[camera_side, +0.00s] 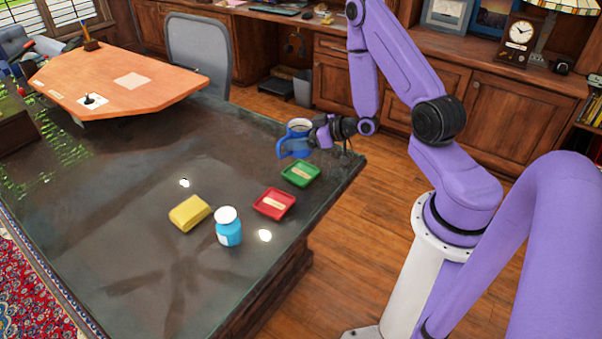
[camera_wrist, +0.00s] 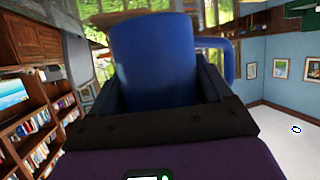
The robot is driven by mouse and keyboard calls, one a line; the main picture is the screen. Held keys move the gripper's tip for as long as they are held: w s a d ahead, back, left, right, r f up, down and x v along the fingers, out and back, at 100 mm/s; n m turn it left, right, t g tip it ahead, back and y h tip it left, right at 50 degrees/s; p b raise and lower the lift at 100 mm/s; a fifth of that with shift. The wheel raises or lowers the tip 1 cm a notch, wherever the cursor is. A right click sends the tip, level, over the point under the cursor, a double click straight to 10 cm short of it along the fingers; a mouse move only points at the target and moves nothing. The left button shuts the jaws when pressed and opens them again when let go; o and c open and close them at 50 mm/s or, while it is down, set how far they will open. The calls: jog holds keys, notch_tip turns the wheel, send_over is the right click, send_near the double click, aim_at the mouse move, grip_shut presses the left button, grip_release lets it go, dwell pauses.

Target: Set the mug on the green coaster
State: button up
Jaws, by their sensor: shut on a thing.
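A blue mug (camera_side: 294,143) with a light inside is held upright above the dark table, over or just behind the green coaster as seen in the side view. Its handle points left there. My gripper (camera_side: 319,136) is shut on the mug from the right side. The mug also fills the middle of the wrist view (camera_wrist: 154,62), between my two fingers (camera_wrist: 160,95), with its handle at the right. The green coaster (camera_side: 301,174) lies on the table near its right edge, below the mug, with a pale label in its middle. A gap shows between mug and coaster.
A red coaster (camera_side: 274,204) lies in front of the green one. A blue jar with a white lid (camera_side: 229,228) and a yellow block (camera_side: 189,213) stand nearer the front. The dark table (camera_side: 120,220) is mostly clear at left.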

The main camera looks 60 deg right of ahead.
jog(key=shift+s+f, duration=0.15)
jog(key=shift+s, duration=0.05)
notch_tip(320, 180, down, 3)
jog(key=shift+a+r, duration=0.1)
jog(key=shift+f, duration=2.4)
jog(key=shift+f, duration=0.15)
jog(key=o, duration=1.2)
jog(key=shift+c, duration=0.2)
jog(key=shift+r, duration=0.2)
jog(key=v, duration=1.2)
